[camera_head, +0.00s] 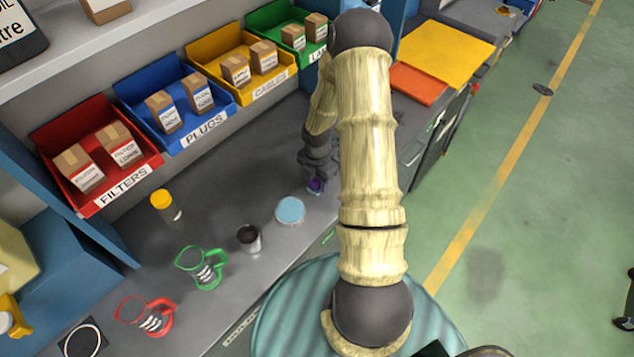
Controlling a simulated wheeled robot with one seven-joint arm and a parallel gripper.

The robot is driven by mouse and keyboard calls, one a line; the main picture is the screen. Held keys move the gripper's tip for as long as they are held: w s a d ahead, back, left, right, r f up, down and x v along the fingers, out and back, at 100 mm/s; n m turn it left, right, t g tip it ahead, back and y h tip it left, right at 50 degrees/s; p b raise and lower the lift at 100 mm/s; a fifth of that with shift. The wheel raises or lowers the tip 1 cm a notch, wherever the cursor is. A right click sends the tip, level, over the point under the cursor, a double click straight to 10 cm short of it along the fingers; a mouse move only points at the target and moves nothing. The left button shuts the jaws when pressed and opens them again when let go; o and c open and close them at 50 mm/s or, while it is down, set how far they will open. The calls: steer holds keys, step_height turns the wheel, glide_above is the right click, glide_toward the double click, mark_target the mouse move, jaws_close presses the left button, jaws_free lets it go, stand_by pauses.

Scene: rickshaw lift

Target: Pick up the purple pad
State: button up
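A small purple thing, likely the purple pad (316,186), shows at the right part of the grey counter, right at the end of my gripper (316,176). Only a small patch of it is visible, and the dark gripper covers the rest. My gripper points down at it from above, with my arm reaching over from the right. The fingers are too small and dark to tell whether they are open or closed on it, or whether it is off the counter.
A light blue disc (290,211), a dark metal cup (249,239), a green-handled jug (203,268), a red-handled jug (147,316) and a yellow-capped jar (166,205) stand to the left. Labelled bins, such as the blue one (179,137), line the back. Green floor (500,210) is open at right.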

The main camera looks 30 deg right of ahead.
steer(key=c, duration=0.7)
step_height(320, 180, up, 10)
steer(key=shift+b, duration=0.6)
